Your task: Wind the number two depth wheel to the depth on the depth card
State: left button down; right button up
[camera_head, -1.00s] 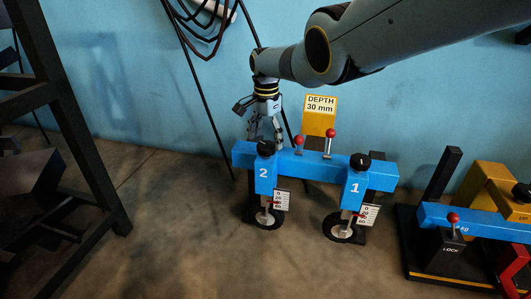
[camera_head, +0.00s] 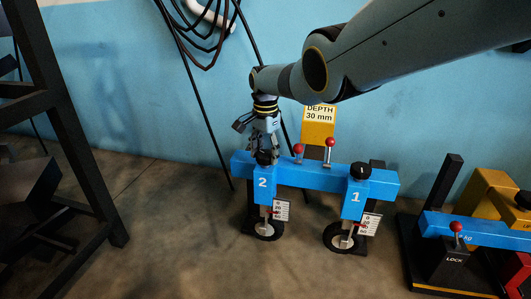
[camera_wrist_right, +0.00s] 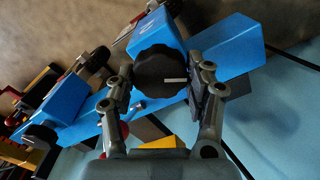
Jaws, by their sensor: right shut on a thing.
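The number two unit (camera_head: 264,185) is a blue post marked 2 at the left of a blue beam. Its black round knob (camera_wrist_right: 158,68) with a pale line on top sits between the fingers of my right gripper (camera_wrist_right: 161,82). In the head view my right gripper (camera_head: 264,152) points down onto that knob and mostly hides it; it is shut on it. Below are the small wheel (camera_head: 265,231) and a white scale plate (camera_head: 281,210), too small to read surely. The yellow depth card block (camera_head: 319,128) reads DEPTH 30 mm. My left gripper is not in view.
The number one unit (camera_head: 355,197) with its black knob (camera_head: 360,171) stands to the right. Two red-topped levers (camera_head: 330,143) rise behind the beam, close to my right gripper. A black LOCK box (camera_head: 453,259) is at far right, a dark frame (camera_head: 62,120) at left.

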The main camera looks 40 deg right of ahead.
jog(key=c, duration=0.3)
jog(key=n, duration=1.1)
jog(key=shift+n, duration=0.4)
jog(key=n, duration=1.1)
jog(key=shift+n, duration=0.4)
